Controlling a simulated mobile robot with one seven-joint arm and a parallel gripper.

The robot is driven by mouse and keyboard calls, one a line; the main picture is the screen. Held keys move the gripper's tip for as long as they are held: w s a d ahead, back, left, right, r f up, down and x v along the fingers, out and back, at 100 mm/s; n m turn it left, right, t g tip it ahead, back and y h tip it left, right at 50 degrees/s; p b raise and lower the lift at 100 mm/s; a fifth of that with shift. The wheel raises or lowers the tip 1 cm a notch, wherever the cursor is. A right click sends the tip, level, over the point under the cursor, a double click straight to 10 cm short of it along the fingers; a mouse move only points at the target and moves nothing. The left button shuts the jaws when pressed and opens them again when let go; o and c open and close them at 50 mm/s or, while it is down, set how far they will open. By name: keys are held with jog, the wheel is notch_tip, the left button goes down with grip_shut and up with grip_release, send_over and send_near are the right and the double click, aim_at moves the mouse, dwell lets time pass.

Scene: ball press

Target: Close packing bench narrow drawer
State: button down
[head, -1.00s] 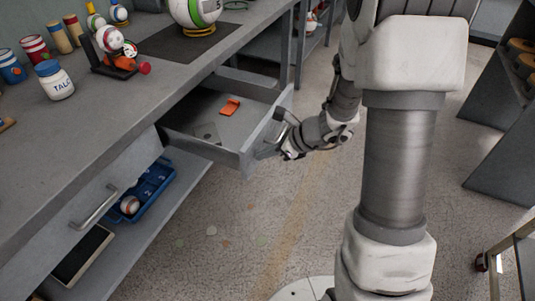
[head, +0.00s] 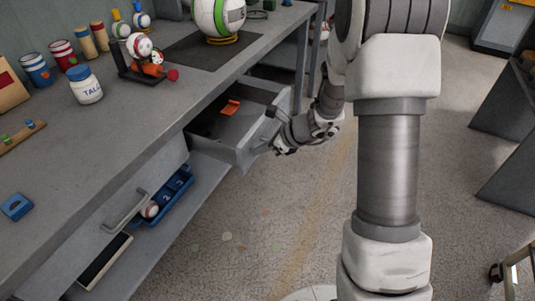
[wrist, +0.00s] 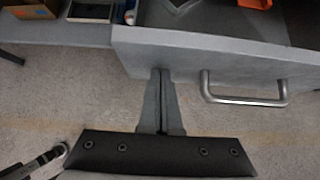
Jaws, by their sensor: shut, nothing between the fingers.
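The open narrow drawer (head: 243,152) sticks out from under the packing bench (head: 110,130) in the head view. An orange item (head: 230,107) lies inside it. In the wrist view the drawer's grey front (wrist: 210,52) fills the upper right, with its metal bar handle (wrist: 245,100) below. My gripper (wrist: 161,73) is shut and empty. Its fingertips are at the drawer front's lower edge, left of the handle and not around it; they appear to touch the front, though exact contact is unclear. In the head view my gripper (head: 277,149) is at the outer side of the drawer front.
Another drawer with a bar handle (head: 126,210) is shut at the left. A blue tray (head: 178,200) with a baseball (head: 150,210) sits on the lower shelf. A talc jar (head: 85,85) and balls stand on the bench.

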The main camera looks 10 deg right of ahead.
jog(key=w+a+p, duration=0.1)
jog(key=w+a, duration=0.2)
jog(key=a, duration=0.2)
jog(key=w+a+p, duration=0.2)
jog(key=w+a, duration=0.2)
jog(key=a, duration=0.1)
jog(key=w+a+p, duration=0.1)
jog(key=w+a, duration=0.3)
jog(key=a, duration=0.1)
jog(key=shift+w+a, duration=0.15)
jog(key=shift+a, duration=0.2)
jog(key=shift+w+a+r, duration=0.1)
jog(key=shift+a+r, duration=0.1)
jog(key=shift+a, duration=0.05)
